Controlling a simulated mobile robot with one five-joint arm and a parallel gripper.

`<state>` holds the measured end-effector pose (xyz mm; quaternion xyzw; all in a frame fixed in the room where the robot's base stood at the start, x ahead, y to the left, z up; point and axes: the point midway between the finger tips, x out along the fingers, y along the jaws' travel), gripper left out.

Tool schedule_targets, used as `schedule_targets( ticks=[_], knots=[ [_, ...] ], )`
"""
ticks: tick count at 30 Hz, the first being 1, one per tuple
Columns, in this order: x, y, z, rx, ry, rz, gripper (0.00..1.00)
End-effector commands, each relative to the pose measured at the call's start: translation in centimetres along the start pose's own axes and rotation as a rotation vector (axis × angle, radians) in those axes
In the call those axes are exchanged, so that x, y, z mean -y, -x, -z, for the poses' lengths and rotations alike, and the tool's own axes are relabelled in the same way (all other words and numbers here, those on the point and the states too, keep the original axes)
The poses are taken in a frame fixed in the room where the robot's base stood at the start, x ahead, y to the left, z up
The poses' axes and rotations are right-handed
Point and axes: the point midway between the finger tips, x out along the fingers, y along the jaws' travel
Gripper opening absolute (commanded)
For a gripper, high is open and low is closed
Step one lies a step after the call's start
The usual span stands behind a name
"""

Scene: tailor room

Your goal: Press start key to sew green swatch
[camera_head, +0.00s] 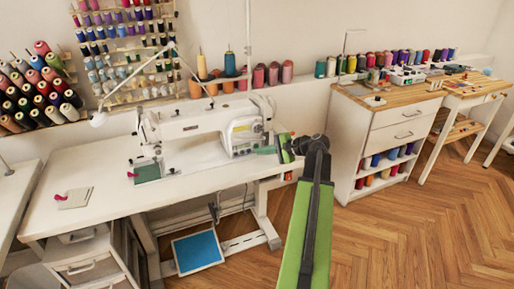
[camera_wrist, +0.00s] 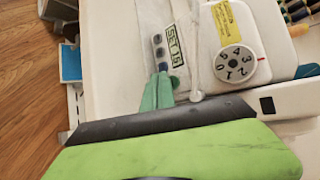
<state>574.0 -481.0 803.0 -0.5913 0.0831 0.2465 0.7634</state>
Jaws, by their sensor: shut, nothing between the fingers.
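The white sewing machine (camera_head: 205,128) stands on the white table. The green swatch (camera_head: 147,172) lies flat under its needle end at the left. My gripper (camera_head: 264,150) is at the machine's right end. In the wrist view my gripper (camera_wrist: 164,77) shows its teal fingers together, empty, pointing at a small column of keys (camera_wrist: 158,48) on the machine's panel. The fingertips are just below the lowest key; I cannot tell whether they touch. Beside the keys a display (camera_wrist: 175,44) reads "SET 15". I cannot tell which key is start.
A numbered dial (camera_wrist: 235,64) with a red mark sits right of the keys, and a pale rod or cord rises beside my fingers. A drawer cabinet (camera_head: 390,130) stands to the right. A blue-topped pedal (camera_head: 197,250) is below.

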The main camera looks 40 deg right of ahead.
Motion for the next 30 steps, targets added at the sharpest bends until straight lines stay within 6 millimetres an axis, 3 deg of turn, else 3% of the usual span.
schedule_targets(
  ticks=[30],
  knots=[
    [0.53,-0.75,0.46,0.001,0.0,0.0,0.0]
  ],
)
